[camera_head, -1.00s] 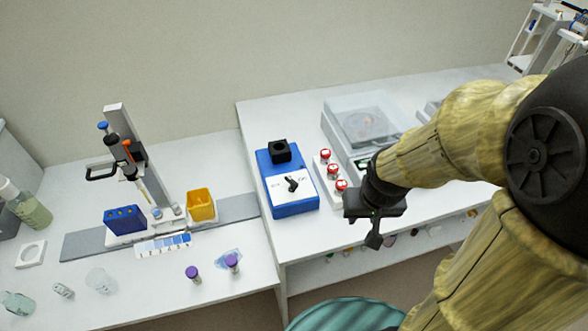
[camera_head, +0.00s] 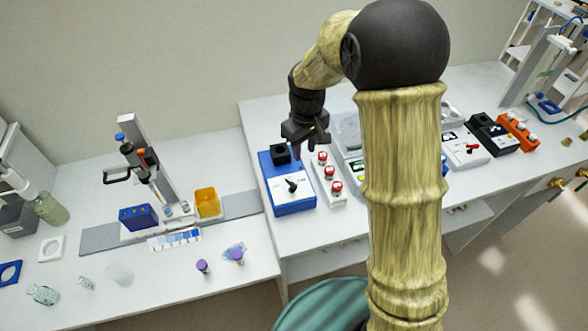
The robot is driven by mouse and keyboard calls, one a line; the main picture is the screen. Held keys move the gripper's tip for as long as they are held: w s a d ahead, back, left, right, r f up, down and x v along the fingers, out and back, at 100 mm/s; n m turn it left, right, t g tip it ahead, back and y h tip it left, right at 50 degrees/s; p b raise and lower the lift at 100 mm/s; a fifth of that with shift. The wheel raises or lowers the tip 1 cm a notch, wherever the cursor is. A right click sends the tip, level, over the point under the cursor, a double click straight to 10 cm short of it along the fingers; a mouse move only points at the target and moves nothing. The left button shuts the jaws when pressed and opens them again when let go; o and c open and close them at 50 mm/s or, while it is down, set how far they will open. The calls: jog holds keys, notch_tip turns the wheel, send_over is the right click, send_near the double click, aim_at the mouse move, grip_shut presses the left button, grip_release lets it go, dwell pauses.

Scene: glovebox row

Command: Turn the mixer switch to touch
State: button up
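The mixer (camera_head: 288,206) is a blue box on the right-hand, higher bench, with a black cup head (camera_head: 280,154) at its back. On its white top panel is a black switch knob (camera_head: 291,185); its pointer and the panel lettering are too small to read. My gripper (camera_head: 304,150) hangs above and to the right of the mixer's back part, pointing down, apart from the knob. Its fingers look spread, with nothing seen between them.
A pipette stand (camera_head: 143,165) and a yellow bin (camera_head: 207,201) are on the lower left bench. My arm hides part of the right bench.

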aim_at(294, 184)
jog(key=shift+w+a+r+n, duration=0.15)
jog(key=shift+w+a+n, duration=0.15)
jog(key=shift+w+a, duration=0.25)
jog(key=shift+w+a+r+n, duration=0.15)
jog(key=shift+w+a+n, duration=0.2)
jog(key=shift+a, duration=0.3)
jog(key=shift+s, duration=0.1)
notch_tip(294, 184, down, 16)
jog(key=p, duration=0.6)
jog(key=shift+f, duration=0.7)
grip_shut()
